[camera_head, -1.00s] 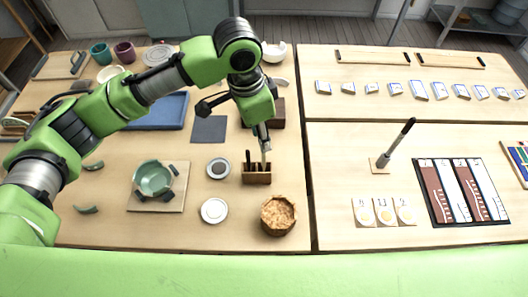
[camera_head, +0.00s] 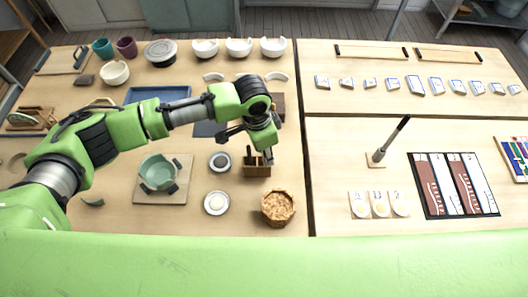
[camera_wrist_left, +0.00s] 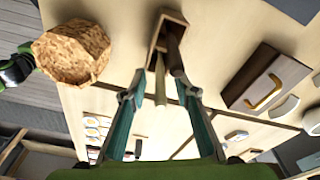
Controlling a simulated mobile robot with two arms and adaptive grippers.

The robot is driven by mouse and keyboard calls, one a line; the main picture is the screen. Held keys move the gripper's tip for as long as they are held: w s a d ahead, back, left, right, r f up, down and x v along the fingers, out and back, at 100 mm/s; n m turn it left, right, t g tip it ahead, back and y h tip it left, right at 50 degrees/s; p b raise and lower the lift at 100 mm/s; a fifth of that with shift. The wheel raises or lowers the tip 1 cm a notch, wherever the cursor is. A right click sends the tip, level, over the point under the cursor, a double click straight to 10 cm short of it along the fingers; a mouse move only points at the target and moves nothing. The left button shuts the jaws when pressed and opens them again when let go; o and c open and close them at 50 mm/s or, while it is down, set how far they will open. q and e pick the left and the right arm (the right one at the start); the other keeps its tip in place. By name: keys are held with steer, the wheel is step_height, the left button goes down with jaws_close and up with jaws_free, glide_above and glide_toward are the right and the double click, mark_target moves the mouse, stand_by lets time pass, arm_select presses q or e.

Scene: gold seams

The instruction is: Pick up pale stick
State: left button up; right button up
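A small brown wooden holder (camera_head: 257,171) stands on the left table with dark sticks (camera_head: 248,155) upright in it. In the left wrist view the holder (camera_wrist_left: 160,42) is at the top. A pale stick (camera_wrist_left: 160,82) and a darker brown stick (camera_wrist_left: 175,50) rise from it toward the camera. My left gripper (camera_wrist_left: 156,92) is open, with its fingers apart on either side of the pale stick and no contact visible. In the head view my left gripper (camera_head: 268,153) is just above the holder and partly hides the sticks.
A dark brown box (camera_head: 278,107) is behind the gripper. A seam between tables runs just right.

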arm_select(q)
steer(key=shift+d+f, duration=0.1)
steer(key=shift+f, duration=0.6)
jaws_close()
step_height(320, 180, up, 9)
steer(key=shift+w+r+b, duration=0.1)
steer(key=shift+b, duration=1.1)
steer(key=shift+r, duration=0.45)
